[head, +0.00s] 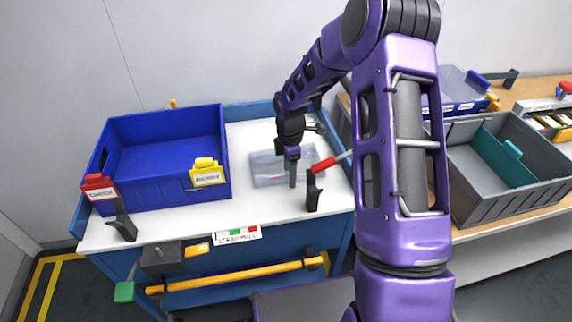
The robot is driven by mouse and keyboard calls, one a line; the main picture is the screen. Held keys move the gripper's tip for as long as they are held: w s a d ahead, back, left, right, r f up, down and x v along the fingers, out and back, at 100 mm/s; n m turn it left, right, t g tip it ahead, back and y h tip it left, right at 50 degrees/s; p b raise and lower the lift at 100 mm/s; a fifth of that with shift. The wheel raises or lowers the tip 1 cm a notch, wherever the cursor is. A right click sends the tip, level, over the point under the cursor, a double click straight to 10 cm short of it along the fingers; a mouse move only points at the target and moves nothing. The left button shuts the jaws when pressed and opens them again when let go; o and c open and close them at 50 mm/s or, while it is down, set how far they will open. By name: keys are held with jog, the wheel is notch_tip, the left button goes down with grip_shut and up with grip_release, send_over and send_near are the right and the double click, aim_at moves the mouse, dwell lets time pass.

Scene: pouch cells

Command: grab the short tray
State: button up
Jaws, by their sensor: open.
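A low, clear tray (262,171) lies on the white top of the blue bench; it looks like the short tray. My gripper (292,172) points down at the tray, over its middle to right part, and is open. One dark finger shows clearly in front of the tray; the other is hard to make out. I cannot tell whether the fingers touch the tray wall. My arm crosses the picture to the right of the tray.
A large blue bin (165,160) with red and yellow tags stands left of the tray. A red-handled lever (322,165) rises at the bench's front right. A grey crate (500,165) sits on the wooden bench at right. White bench top (245,210) is bare in front of the tray.

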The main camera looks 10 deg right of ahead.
grip_shut()
jog(key=shift+r, duration=0.1)
dwell(0.3)
